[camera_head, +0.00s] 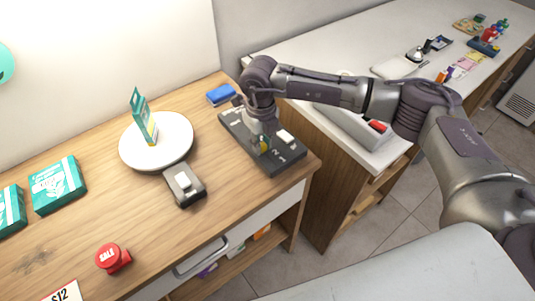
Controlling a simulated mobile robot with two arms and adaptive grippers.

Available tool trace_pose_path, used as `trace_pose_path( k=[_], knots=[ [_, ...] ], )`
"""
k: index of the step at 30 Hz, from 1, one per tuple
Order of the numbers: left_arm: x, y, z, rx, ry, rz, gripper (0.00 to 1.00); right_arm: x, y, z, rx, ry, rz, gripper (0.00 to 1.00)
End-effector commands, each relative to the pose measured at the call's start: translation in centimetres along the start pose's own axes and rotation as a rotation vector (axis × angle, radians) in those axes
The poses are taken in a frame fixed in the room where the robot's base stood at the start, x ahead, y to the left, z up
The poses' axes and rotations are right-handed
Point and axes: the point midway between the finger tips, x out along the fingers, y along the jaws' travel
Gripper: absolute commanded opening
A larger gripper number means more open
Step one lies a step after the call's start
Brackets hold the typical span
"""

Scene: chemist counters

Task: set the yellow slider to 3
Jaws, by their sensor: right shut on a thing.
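A dark grey slider panel (291,153) lies on the wooden counter near its right end. Pale number marks show on it, including a 2 near its front end; the others are too small or covered to read surely. The yellow slider (265,147) shows as a small yellow patch under my right gripper (262,142). That gripper points down over the panel and is shut on the yellow slider. A white slider (286,136) sits on the panel to its right. The gripper and wrist hide part of the panel. My left gripper is out of view.
A blue block (220,94) lies behind the panel. A round white stand (178,148) with a teal box, a grey device (185,185), teal boxes (58,184) and a red SALE item (112,257) stand left. A pale counter (312,65) is behind my arm.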

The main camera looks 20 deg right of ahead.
Motion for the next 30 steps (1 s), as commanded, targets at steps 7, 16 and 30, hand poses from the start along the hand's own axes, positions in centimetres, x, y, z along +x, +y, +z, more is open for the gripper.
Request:
trace_pose_path(
  k=[7, 16, 30],
  knots=[
    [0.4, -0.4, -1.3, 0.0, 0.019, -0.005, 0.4, 0.0, -0.1, 0.3, 0.001, 0.0, -0.001, 0.0],
    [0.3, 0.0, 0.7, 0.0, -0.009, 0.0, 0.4, 0.0, 0.0, 0.3, 0.001, 0.0, 0.0, 0.48],
    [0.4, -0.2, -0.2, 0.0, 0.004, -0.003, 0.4, -3.0, 0.0, 0.5, -0.001, -0.005, 0.0, 0.48]
  ],
)
